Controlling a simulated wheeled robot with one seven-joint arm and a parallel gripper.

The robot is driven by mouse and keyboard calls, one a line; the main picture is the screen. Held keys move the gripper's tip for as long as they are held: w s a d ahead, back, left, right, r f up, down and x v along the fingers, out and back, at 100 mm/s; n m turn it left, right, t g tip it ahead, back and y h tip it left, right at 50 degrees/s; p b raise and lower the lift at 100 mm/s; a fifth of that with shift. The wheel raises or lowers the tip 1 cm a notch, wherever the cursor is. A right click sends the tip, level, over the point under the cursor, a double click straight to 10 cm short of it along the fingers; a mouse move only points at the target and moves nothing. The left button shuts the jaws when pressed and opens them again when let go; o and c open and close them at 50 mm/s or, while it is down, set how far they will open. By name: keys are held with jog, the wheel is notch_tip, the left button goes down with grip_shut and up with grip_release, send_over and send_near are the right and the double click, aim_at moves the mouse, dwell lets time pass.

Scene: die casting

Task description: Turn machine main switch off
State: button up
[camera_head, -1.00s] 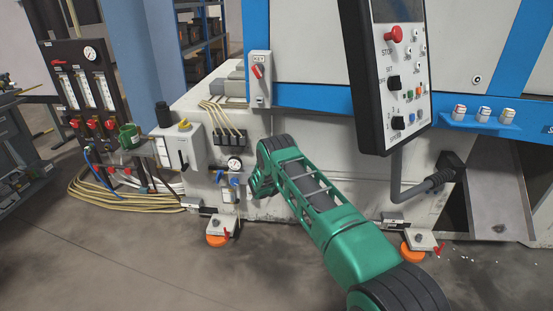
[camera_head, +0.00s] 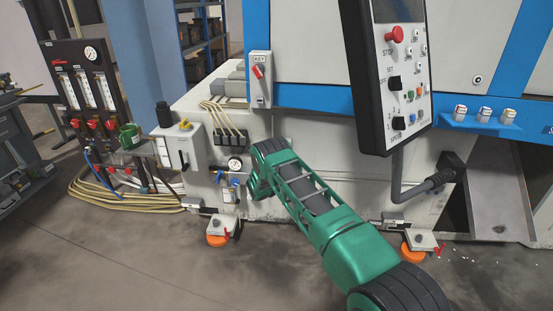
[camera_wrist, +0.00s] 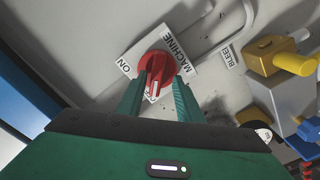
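The red rotary main switch (camera_wrist: 157,65) sits on a white plate (camera_wrist: 186,45) marked MACHINE and ON in the wrist view. A white mark shows on its raised handle. My gripper (camera_wrist: 160,80) is right at the switch, with one green finger on each side of the red handle. The fingers are apart, with the handle between them; I see no clear pinch on it. In the head view my green arm hides the switch and the gripper.
Close right of the switch in the wrist view are a brass valve block (camera_wrist: 270,56) with a yellow knob (camera_wrist: 296,64), a BLEED label and blue fittings. In the head view a control panel (camera_head: 392,85) hangs above my arm, and a KEY switch box (camera_head: 259,78) is left of it.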

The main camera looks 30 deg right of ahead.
jog(key=v, duration=1)
jog(key=shift+s+a, duration=0.15)
jog(key=shift+s, duration=0.15)
jog(key=shift+f, duration=0.1)
